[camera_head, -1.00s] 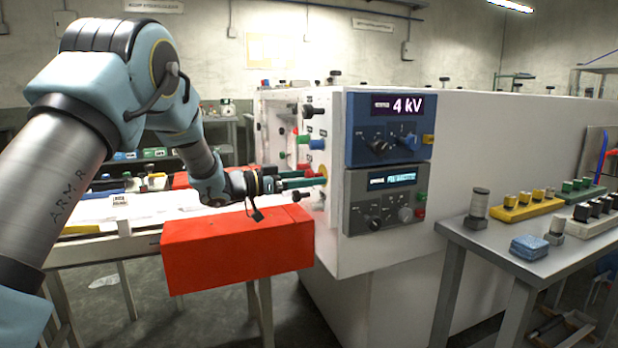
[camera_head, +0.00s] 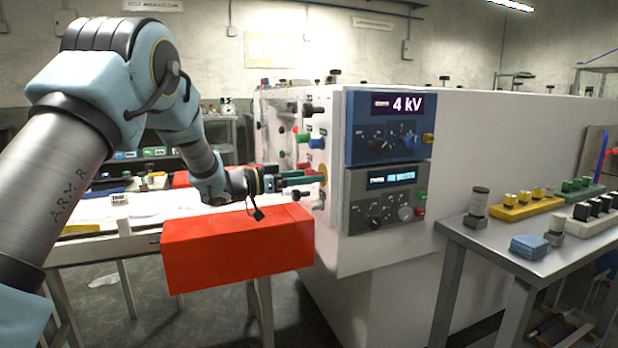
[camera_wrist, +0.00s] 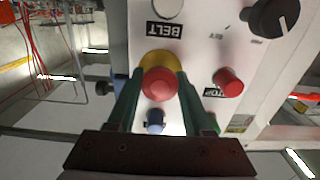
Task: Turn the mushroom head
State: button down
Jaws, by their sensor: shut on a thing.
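The red mushroom head (camera_wrist: 159,84) sits on a yellow disc (camera_wrist: 160,58) on the white panel, near an upside-down "BELT" label in the wrist view. My gripper (camera_wrist: 158,88) has its two green fingers on either side of the head, shut on it. In the head view, my gripper (camera_head: 306,180) reaches the panel's left-facing side at the yellow disc (camera_head: 323,172). There the fingers hide the red head.
A red button (camera_wrist: 228,82), a black knob (camera_wrist: 273,16) and a small blue button (camera_wrist: 155,121) are close by on the panel. A red block (camera_head: 237,250) lies below my gripper. A side table (camera_head: 500,262) with small parts stands at right.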

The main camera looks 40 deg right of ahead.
jog(key=shift+f+m+b, duration=0.1)
jog(key=shift+m+b, duration=0.2)
jog(key=shift+f+m+b, duration=0.1)
jog(key=shift+m+b, duration=2.3)
jog(key=shift+m, duration=0.3)
jog(key=shift+r, duration=0.2)
jog(key=shift+c, duration=1.5)
grip_release()
jog(key=v, duration=1)
jog(key=shift+w+a+b, duration=0.15)
jog(key=shift+a+b, duration=0.15)
jog(key=shift+a, duration=0.1)
